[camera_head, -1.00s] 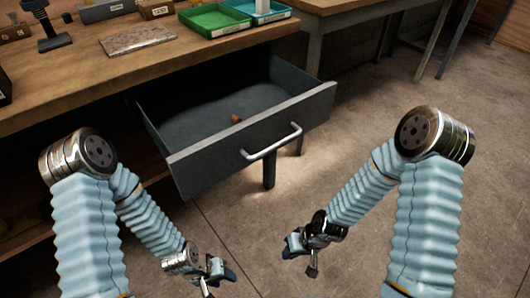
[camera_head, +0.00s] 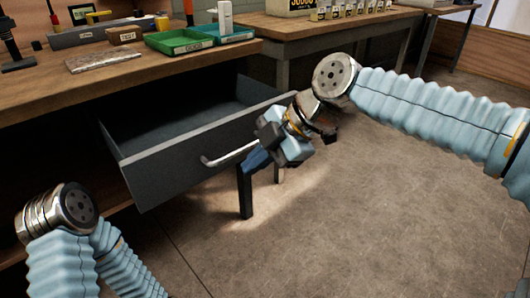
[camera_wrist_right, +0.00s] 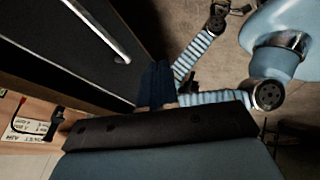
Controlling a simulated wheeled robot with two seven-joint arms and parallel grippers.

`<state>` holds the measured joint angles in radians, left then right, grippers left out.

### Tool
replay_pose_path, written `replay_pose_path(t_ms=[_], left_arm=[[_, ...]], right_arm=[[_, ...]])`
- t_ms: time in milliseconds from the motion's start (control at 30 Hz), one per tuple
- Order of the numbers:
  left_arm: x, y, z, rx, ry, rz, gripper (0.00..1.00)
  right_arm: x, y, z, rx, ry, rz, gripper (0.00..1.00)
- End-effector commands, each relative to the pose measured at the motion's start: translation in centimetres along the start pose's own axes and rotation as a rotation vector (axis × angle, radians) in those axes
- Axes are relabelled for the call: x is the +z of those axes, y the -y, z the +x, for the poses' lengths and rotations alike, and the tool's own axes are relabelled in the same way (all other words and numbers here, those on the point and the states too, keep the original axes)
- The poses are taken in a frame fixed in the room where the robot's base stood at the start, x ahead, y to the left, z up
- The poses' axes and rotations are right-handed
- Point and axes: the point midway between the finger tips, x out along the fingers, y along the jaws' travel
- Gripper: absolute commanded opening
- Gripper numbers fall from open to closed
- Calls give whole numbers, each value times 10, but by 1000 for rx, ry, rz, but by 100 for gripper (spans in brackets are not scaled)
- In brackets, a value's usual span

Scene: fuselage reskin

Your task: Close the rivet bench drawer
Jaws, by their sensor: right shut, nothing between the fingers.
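The rivet bench drawer (camera_head: 160,172) is grey and stands pulled open under the wooden bench (camera_head: 60,90). Its silver bar handle (camera_head: 228,156) runs across the front. My right gripper (camera_head: 254,160) is shut and empty, at the right end of the handle in the head view and close to the drawer front; I cannot tell if it touches. In the right wrist view the drawer front (camera_wrist_right: 55,50) and handle (camera_wrist_right: 98,30) lie at upper left, with the dark fingertips (camera_wrist_right: 156,85) beside them. My left arm is at lower left in the head view; its gripper is out of frame.
A green tray (camera_head: 180,42), a teal tray (camera_head: 225,36) and a flat speckled plate (camera_head: 103,60) lie on the bench. Open concrete floor (camera_head: 350,230) lies in front and to the right.

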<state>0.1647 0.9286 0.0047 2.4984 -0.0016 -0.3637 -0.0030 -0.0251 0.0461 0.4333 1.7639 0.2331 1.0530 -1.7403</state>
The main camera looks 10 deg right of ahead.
Motion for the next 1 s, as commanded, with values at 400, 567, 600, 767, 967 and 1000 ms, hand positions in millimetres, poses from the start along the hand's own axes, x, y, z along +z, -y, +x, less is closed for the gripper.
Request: replay_pose_path(t_ms=[400, 567, 600, 767, 967, 1000], left_arm=[[1, -5, -8, 3, 4, 3, 49], [2, -6, -9, 4, 6, 4, 49], [2, -6, -9, 4, 6, 4, 49], [2, -6, -8, 5, 6, 4, 49], [2, -7, -9, 5, 6, 4, 49], [2, -7, -9, 5, 6, 5, 49]], right_arm=[[-3, -28, 55, -1, -1, 2, 0], [-3, -37, 59, 0, 1, 1, 0], [-3, -37, 59, 0, 1, 1, 0], [-3, -38, 60, 0, 2, 2, 0], [-3, -38, 60, 0, 1, 2, 0], [-3, -39, 60, 0, 1, 2, 0]])
